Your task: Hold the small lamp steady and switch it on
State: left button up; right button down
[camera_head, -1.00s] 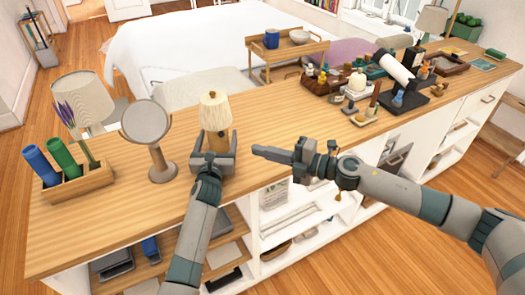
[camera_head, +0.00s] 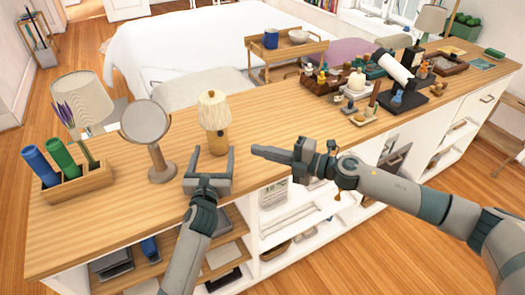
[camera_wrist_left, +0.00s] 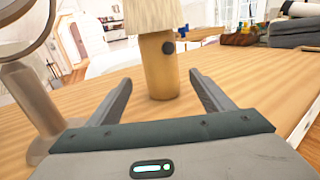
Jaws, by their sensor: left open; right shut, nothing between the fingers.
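The small lamp (camera_head: 215,120) stands upright on the wooden counter, with a pleated cream shade and a wooden base. In the left wrist view its cylindrical base (camera_wrist_left: 160,72) shows a dark round knob (camera_wrist_left: 168,48), and the shade is cut off at the top. My left gripper (camera_head: 208,158) is open, just in front of the lamp, its fingers pointing at the base without touching it; the fingertips also show in the left wrist view (camera_wrist_left: 160,78). My right gripper (camera_head: 256,150) is shut and empty, to the right of the lamp and apart from it.
A round mirror (camera_head: 147,125) on a stand is close left of the lamp. A wooden holder (camera_head: 85,185) with blue and green cylinders and a larger lamp (camera_head: 82,97) are further left. Several small items crowd the counter's right part. The counter (camera_head: 270,118) right of the lamp is clear.

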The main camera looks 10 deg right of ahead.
pick_arm(q)
jog(key=shift+v, duration=2.05)
jog(key=shift+s+f, duration=0.1)
